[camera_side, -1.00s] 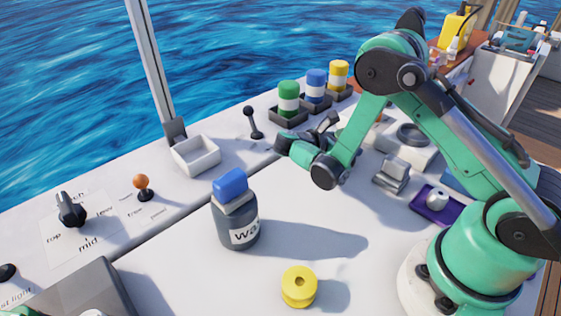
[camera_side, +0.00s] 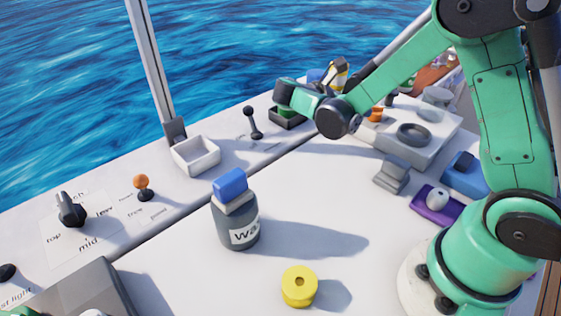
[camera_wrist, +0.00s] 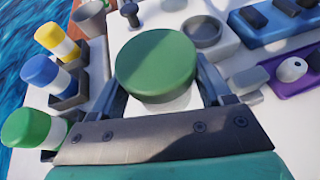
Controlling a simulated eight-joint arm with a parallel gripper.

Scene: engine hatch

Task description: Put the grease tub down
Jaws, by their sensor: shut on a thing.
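The grease tub appears to be the round tub with a wide green lid (camera_wrist: 156,64) and a pale body in the wrist view. My gripper (camera_wrist: 166,98) is shut on it, with a dark finger on each side below the lid. The tub's underside is hidden, so I cannot tell whether it touches anything below. In the side view my own arm hides the held tub, and the jaws are mostly hidden near the row of jars.
Green (camera_wrist: 27,127), blue (camera_wrist: 41,72) and yellow (camera_wrist: 57,40) lidded jars stand left of my gripper. A round grey dish (camera_wrist: 203,33) lies beyond it. A dark bottle with a blue cap (camera_side: 236,215) and a yellow spool (camera_side: 299,286) stand on the open white deck.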

